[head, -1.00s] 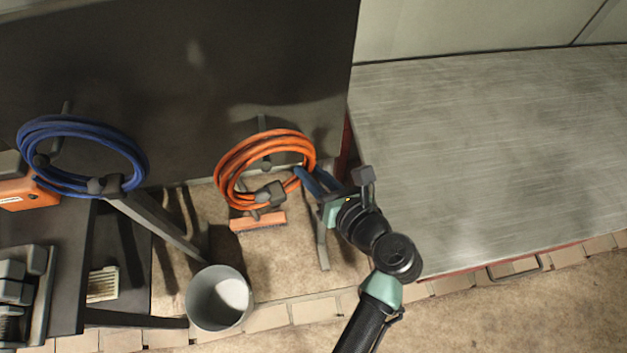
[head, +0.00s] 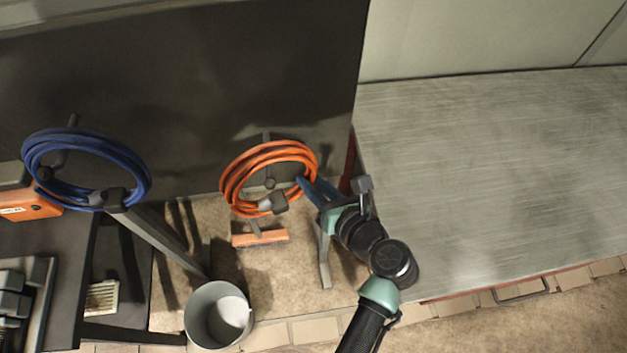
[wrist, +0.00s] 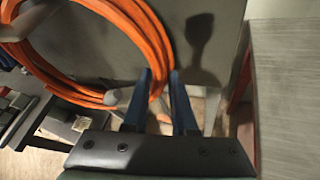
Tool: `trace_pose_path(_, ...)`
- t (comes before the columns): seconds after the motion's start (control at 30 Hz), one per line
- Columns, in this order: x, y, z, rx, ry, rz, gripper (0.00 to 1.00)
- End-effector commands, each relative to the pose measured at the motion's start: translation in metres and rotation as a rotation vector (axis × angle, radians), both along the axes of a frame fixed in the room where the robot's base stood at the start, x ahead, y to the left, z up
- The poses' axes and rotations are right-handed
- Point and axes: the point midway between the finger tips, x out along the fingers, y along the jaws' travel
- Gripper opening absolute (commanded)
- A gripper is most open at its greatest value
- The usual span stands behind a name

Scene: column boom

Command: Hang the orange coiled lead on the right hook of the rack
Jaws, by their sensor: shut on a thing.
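The orange coiled lead (head: 236,172) is held up in front of the dark panel in the head view, with a dark clip (head: 272,204) at its lower side. My gripper (head: 303,184) is shut on the coil's right side. In the wrist view orange strands (wrist: 120,20) run between the blue fingertips (wrist: 160,78).
A blue coiled lead (head: 30,155) hangs on the left. A grey bucket (head: 197,318) and an orange brush (head: 260,239) are below. A broad metal worktop (head: 490,170) lies right of my gripper. The dark panel (head: 210,80) is behind the coils.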

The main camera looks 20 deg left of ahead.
Motion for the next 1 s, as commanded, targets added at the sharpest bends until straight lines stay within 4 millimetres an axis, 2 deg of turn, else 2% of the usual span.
trace_pose_path(0.3,0.001,0.0,0.002,0.003,-0.002,-0.001,0.0)
trace_pose_path(0.33,0.001,0.0,0.002,0.003,-0.002,-0.001,0.27)
trace_pose_path(0.5,0.0,0.0,0.001,0.003,-0.002,0.0,0.58)
trace_pose_path(0.53,0.0,0.0,0.001,0.002,-0.001,0.0,0.6)
trace_pose_path(0.83,-0.001,-0.001,-0.001,-0.002,0.003,0.0,0.6)
trace_pose_path(1.0,-0.009,-0.016,0.005,-0.001,0.001,-0.003,0.6)
